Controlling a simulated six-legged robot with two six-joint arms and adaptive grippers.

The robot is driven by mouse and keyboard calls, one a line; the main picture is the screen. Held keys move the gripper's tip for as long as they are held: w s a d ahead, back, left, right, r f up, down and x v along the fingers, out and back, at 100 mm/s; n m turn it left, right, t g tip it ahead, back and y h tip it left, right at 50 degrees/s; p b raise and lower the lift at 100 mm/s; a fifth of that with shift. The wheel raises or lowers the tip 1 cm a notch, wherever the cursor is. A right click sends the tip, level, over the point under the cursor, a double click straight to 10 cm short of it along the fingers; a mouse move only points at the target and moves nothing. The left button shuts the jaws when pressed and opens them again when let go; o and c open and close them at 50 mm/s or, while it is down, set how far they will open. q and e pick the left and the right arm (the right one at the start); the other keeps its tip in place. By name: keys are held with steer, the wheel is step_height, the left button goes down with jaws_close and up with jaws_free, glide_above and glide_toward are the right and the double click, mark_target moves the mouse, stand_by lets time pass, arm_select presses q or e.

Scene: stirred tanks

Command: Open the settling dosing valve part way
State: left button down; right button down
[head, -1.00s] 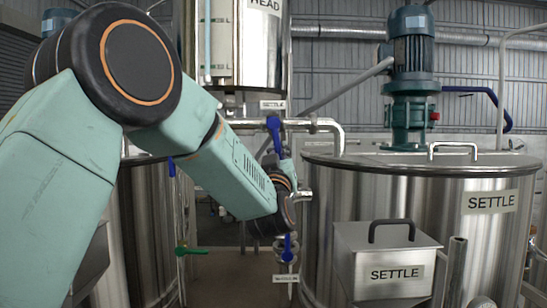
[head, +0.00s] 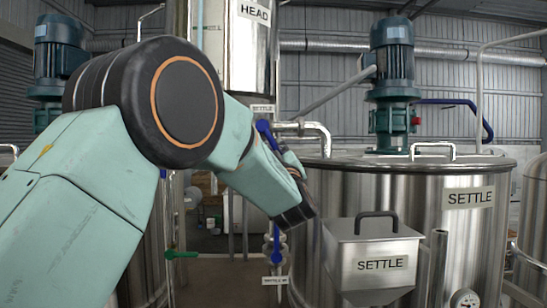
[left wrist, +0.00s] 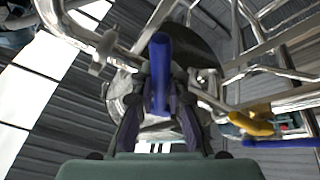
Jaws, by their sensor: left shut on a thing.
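The settling dosing valve has a blue lever handle (head: 264,129), just below a small SETTLE label (head: 263,108) under the head tank. My left gripper (head: 284,152) reaches up to it from below right, with my wrist lower down. In the left wrist view the blue handle (left wrist: 160,68) stands between the two dark fingers of my left gripper (left wrist: 160,112), which are shut on it. The handle slants down to the right in the head view. The valve body is partly hidden by the handle and gripper. My right gripper is not in view.
A steel pipe (head: 318,131) runs right from the valve to the large SETTLE tank (head: 430,205). A SETTLE box (head: 373,250) stands in front of that tank. Another blue valve handle (head: 277,245) hangs below, and a green handle (head: 181,255) is at lower left.

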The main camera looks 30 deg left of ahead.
arm_select(q)
steer(key=shift+w+d+n, duration=0.1)
steer(key=shift+d+n, duration=0.1)
steer(key=shift+n, duration=0.4)
steer(key=c, duration=1.7)
jaws_free()
steer(key=shift+c, duration=0.2)
steer(key=o, duration=0.4)
steer(key=shift+s+d+r+y, duration=0.1)
steer(key=shift+s+r+y, duration=0.15)
steer(key=shift+s+y, duration=0.05)
steer(key=shift+w, duration=0.1)
steer(key=shift+w+f+g, duration=0.15)
steer(key=shift+g, duration=0.15)
